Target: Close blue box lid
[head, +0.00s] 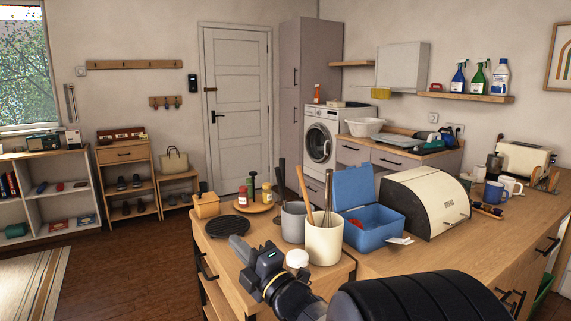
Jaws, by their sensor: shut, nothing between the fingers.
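The blue box (374,231) stands on the wooden counter, between the utensil crocks and the cream bread bin. Its blue lid (353,187) is open, standing up at the back left of the box. Something small and red lies inside the box; most of the interior is hidden. My gripper (239,247) is at the front left of the counter, left of the box and apart from it. It points left and looks shut and empty.
A grey crock (294,224) and a cream crock (324,241) with upright utensils stand between my gripper and the box. The cream bread bin (428,200) is close on the box's right. A black trivet (228,226) lies at the left. Bare counter shows in front of the bread bin.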

